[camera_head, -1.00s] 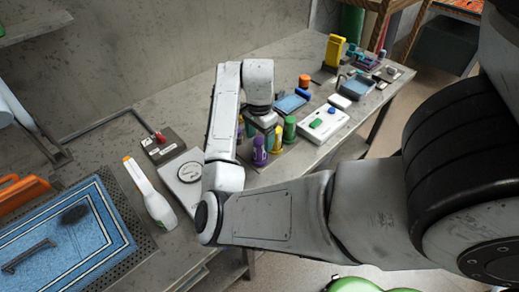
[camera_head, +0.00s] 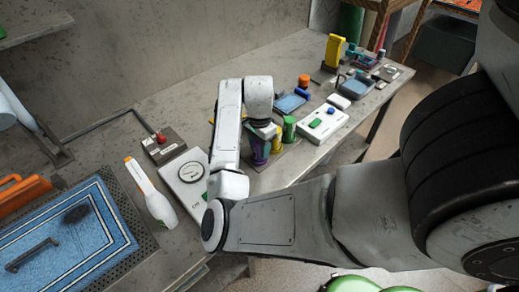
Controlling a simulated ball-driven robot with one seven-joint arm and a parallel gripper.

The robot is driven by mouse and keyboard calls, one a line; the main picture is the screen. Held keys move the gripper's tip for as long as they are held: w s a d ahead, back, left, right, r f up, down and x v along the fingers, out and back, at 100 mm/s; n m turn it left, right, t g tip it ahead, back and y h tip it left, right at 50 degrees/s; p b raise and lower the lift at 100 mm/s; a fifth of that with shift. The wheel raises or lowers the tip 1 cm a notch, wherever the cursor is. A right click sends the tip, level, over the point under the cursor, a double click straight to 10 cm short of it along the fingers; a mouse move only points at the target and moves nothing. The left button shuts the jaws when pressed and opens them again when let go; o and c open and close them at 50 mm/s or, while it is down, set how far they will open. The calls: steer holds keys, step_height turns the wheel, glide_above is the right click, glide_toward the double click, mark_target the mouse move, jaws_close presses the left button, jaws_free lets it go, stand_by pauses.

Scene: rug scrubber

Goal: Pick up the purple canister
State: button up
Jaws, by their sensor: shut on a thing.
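The purple canister (camera_head: 260,153) stands upright among the coloured canisters near the middle of the bench. My gripper (camera_head: 262,136) is right over it, pointing down, shut on its upper part. The gripper's fingers and the canister's top are largely hidden by my wrist. I cannot tell whether the canister's base is clear of the surface under it.
A yellow canister (camera_head: 278,142) and a green canister (camera_head: 289,129) stand close to its right. A white box with buttons (camera_head: 322,123) lies further right. A gauge panel (camera_head: 188,174), a white handheld tool (camera_head: 151,194) and a blue mat (camera_head: 65,240) lie to the left.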

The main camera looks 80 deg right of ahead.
steer(key=c, duration=0.4)
steer(key=shift+r, duration=0.1)
steer(key=shift+r, duration=0.4)
step_height(320, 180, up, 2)
steer(key=shift+b, duration=0.65)
steer(key=shift+s+a+r+p, duration=0.9)
steer(key=shift+s+a+r, duration=3.95)
steer(key=shift+s+r, duration=0.25)
steer(key=shift+f, duration=0.1)
